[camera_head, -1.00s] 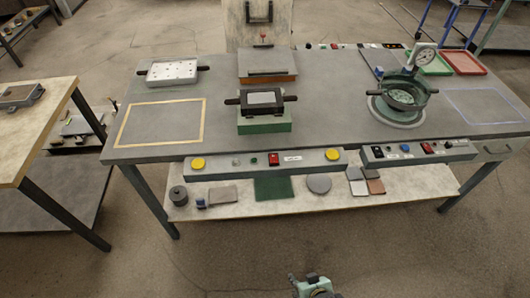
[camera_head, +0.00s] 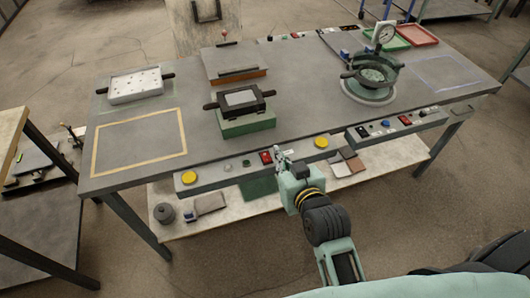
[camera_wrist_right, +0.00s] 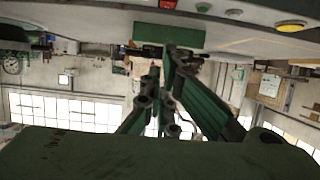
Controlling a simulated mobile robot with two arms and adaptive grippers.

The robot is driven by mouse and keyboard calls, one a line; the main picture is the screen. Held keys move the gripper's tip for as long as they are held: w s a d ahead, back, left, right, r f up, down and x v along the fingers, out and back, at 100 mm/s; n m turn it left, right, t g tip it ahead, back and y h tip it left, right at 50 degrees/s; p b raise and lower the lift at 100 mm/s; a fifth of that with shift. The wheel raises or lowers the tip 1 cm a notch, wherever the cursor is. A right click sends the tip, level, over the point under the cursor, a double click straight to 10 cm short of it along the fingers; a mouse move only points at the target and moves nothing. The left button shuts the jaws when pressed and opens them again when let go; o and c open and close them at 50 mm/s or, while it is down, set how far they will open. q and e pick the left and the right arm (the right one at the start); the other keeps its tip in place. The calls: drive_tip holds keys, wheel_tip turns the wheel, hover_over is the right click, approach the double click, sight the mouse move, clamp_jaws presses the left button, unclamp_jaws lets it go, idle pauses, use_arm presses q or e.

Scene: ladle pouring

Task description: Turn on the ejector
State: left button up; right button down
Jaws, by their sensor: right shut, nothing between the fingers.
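My right gripper (camera_head: 282,156) is shut and empty, its fingertips in front of the left control panel near the red switch. In the wrist view its fingers (camera_wrist_right: 172,72) point away from the camera. The right control panel (camera_head: 375,132) carries a blue knob (camera_head: 386,124), a red switch (camera_head: 405,120) and a black knob (camera_head: 422,114). I cannot read which control is the ejector's. My left gripper is not in view.
On the table (camera_head: 300,90) stand a black mould on a green block (camera_head: 248,124), a round green pot with a gauge (camera_head: 371,76) and a white perforated plate (camera_head: 134,85). A lower shelf (camera_head: 215,220) holds small parts.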

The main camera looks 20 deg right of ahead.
drive_tip(key=shift+d, duration=0.1)
drive_tip(key=p, duration=0.2)
hover_over(266, 157)
drive_tip(key=s, duration=0.3)
drive_tip(key=f, duration=0.6)
drive_tip(key=shift+w+d+f, duration=0.2)
drive_tip(key=shift+d, duration=0.1)
drive_tip(key=shift+s+f, duration=0.1)
drive_tip(key=shift+f, duration=0.5)
